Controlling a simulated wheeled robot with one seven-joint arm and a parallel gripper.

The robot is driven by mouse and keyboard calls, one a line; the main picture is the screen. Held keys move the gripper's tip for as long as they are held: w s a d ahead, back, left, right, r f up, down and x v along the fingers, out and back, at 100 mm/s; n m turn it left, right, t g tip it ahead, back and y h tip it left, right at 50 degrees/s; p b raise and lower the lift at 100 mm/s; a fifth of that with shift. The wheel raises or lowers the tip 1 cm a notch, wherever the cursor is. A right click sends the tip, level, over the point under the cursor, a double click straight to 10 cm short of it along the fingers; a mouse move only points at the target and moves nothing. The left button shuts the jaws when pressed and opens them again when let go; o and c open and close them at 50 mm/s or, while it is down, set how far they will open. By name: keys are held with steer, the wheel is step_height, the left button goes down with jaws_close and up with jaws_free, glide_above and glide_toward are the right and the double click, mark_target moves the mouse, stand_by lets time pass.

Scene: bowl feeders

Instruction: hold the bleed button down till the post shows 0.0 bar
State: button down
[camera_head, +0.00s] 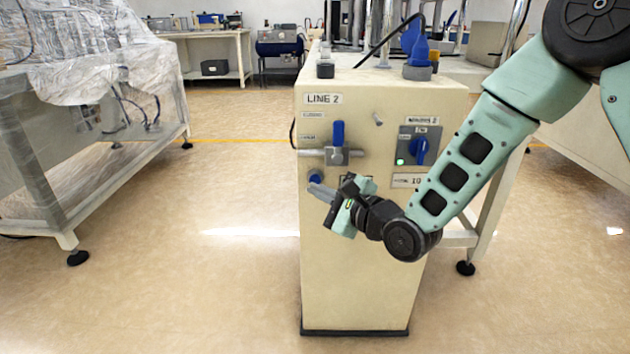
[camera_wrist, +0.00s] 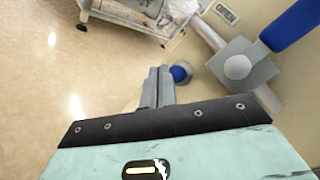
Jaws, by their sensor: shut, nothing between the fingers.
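The post is a cream cabinet (camera_head: 350,275) labelled LINE 2. A small round blue button (camera_head: 314,178) sits low on its left front, under the valve; it also shows in the wrist view (camera_wrist: 182,73). My gripper (camera_head: 318,190) is shut and empty, its fingertips (camera_wrist: 159,72) right beside the button. I cannot tell whether they touch or press it. A blue-handled valve (camera_head: 338,135) is upright above the button. My gripper partly hides a label beside the button. I can read no pressure figure in either view.
A blue rotary switch (camera_head: 418,150) with a lit green lamp is on the cabinet's right front. Blue and black fittings (camera_head: 417,68) stand on its top. A plastic-draped bench (camera_head: 90,100) stands at left. The floor between bench and cabinet is clear.

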steer(key=shift+s+a, duration=0.1)
steer(key=shift+s, duration=2.4)
